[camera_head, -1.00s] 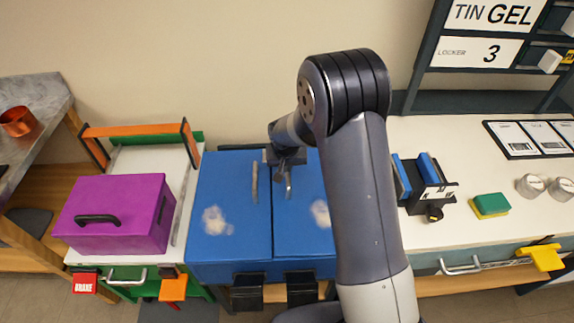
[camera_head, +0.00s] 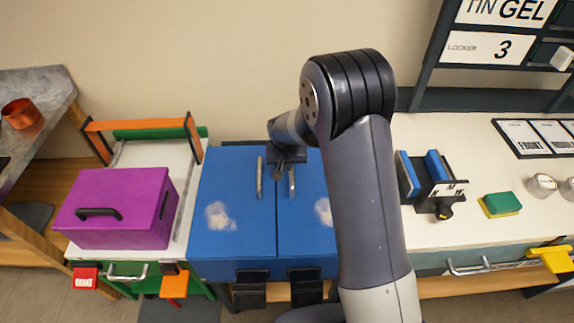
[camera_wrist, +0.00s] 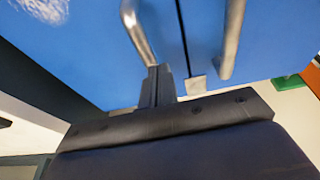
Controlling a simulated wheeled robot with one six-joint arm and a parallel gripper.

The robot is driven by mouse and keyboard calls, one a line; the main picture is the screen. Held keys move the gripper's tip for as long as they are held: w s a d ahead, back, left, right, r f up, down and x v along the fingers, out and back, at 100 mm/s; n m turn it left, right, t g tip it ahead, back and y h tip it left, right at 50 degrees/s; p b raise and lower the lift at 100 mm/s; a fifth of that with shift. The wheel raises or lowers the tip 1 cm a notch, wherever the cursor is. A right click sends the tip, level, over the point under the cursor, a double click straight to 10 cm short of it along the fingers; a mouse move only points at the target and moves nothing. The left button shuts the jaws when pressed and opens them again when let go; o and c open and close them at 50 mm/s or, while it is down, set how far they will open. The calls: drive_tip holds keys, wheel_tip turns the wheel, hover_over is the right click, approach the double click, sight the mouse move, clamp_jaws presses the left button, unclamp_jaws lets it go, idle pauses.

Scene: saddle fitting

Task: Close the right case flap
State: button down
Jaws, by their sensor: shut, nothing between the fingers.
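The blue case (camera_head: 215,268) stands at the middle of the bench in the head view. Its left flap (camera_head: 235,180) and right flap (camera_head: 300,235) look flat and level, with a thin dark seam between them. Each flap has a grey bar handle, the left one (camera_head: 259,177) and the right one (camera_head: 292,182). My gripper (camera_head: 287,166) is shut and empty, by the far ends of the handles. In the wrist view, the shut fingers (camera_wrist: 158,80) are close to one handle (camera_wrist: 137,32); I cannot tell whether they touch. My arm hides the case's right side.
A purple box (camera_head: 120,210) stands to the left, with an orange frame (camera_head: 140,125) behind it. To the right are a dark holder with blue parts (camera_head: 430,180), a green and yellow sponge (camera_head: 500,204) and metal tins (camera_head: 543,185). The right bench has clear room.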

drive_tip(key=w+a+v, duration=0.1)
drive_tip(key=v, duration=1.2)
drive_tip(key=shift+a, duration=0.15)
drive_tip(key=x, duration=0.4)
drive_tip(key=d+x, duration=0.1)
drive_tip(key=x, duration=0.4)
drive_tip(key=s+b+x, duration=0.1)
drive_tip(key=x, duration=0.3)
drive_tip(key=shift+d+f, duration=0.25)
drive_tip(key=shift+f, duration=0.15)
drive_tip(key=shift+r, duration=0.1)
